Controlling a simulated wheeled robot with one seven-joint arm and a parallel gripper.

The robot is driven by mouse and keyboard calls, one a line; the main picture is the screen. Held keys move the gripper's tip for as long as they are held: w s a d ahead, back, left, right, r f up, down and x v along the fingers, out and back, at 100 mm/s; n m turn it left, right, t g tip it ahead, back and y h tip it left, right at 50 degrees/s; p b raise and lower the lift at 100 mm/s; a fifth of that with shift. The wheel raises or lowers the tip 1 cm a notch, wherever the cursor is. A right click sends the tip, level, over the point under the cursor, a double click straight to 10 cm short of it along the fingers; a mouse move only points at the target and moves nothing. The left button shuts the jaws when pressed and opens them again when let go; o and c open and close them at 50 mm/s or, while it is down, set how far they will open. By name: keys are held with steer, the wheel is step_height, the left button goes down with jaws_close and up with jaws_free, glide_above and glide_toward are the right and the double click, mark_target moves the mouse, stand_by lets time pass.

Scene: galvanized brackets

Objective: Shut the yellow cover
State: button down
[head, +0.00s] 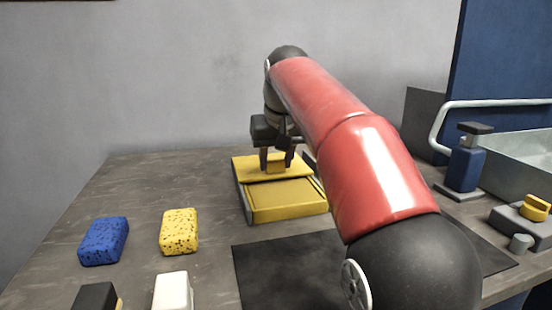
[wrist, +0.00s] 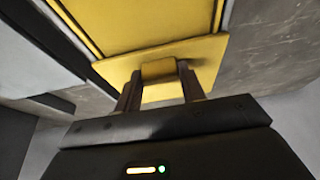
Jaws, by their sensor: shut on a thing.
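The yellow cover (head: 247,169) lies at the back of a yellow box (head: 290,211) on the table in the head view. It has a block-like yellow handle (head: 276,163), and both also show in the wrist view, the cover (wrist: 112,68) and the handle (wrist: 158,69). A strip of the box's top in front of the cover shows as a framed, recessed yellow surface. My gripper (head: 276,160) is shut on the handle, with one finger on each side of it. In the wrist view my gripper (wrist: 158,85) also clasps the handle.
A blue sponge (head: 103,241) and a yellow speckled sponge (head: 179,231) lie at the left front. A black mat (head: 285,275) lies in front of the box. A blue dispenser (head: 465,165) and a metal basin (head: 520,155) stand at the right. The table left of the box is clear.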

steer(key=s+b, duration=0.1)
steer(key=s, duration=0.2)
steer(key=s+d+b, duration=0.1)
steer(key=s, duration=0.3)
steer(key=s+d+b, duration=0.1)
steer(key=s, duration=0.2)
steer(key=shift+s, duration=0.35)
steer(key=c, duration=0.8)
jaws_free()
steer(key=shift+s+d, duration=0.1)
steer(key=shift+c, duration=0.2)
steer(key=shift+r, duration=0.1)
steer(key=p+v, duration=0.1)
steer(key=v, duration=0.6)
steer(key=shift+r, duration=0.25)
steer(key=shift+s, duration=0.2)
